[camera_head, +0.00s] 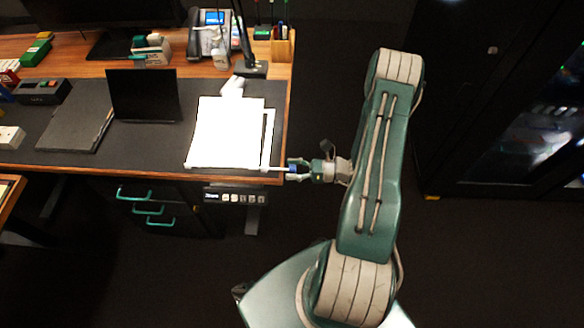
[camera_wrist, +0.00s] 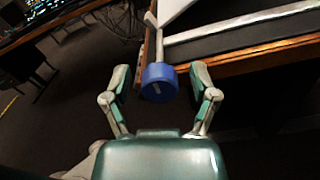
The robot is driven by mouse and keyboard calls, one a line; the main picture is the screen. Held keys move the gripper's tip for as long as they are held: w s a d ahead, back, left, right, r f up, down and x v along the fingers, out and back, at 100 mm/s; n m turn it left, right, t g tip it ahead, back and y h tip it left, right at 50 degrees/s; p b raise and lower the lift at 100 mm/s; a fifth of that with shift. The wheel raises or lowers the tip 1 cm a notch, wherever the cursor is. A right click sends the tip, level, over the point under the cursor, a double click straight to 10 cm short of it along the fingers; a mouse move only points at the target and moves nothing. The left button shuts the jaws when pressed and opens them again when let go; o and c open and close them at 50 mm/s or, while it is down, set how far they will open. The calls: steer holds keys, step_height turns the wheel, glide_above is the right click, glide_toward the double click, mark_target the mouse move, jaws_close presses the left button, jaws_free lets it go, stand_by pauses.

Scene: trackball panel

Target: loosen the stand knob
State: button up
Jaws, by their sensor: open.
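The blue stand knob (camera_wrist: 159,82) sits on the end of a pale metal rod in the wrist view, with a light slot or mark on its face. The knob shows as a small blue patch in the head view (camera_head: 293,168), at the desk's right edge. My gripper (camera_wrist: 160,74) is open, with one finger on each side of the knob and visible gaps between. In the head view my gripper (camera_head: 297,170) reaches the knob from the right. The white stand panel (camera_head: 225,130) lies at the desk's front right, with the rod along its front edge.
The wooden desk (camera_head: 283,110) has a dark mat, a black folder (camera_head: 75,130), a small dark screen (camera_head: 143,95), a phone (camera_head: 210,35) and a lamp base (camera_head: 250,69). A control strip (camera_head: 235,197) hangs below the front edge. The floor to the right is clear up to dark cabinets.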

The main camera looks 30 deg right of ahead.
steer(key=shift+d, duration=0.1)
steer(key=shift+c, duration=1.2)
jaws_close()
steer(key=shift+n, duration=0.4)
steer(key=n, duration=0.5)
steer(key=shift+n, duration=0.4)
steer(key=n, duration=0.6)
steer(key=shift+s+n, duration=0.1)
steer(key=shift+n, duration=0.2)
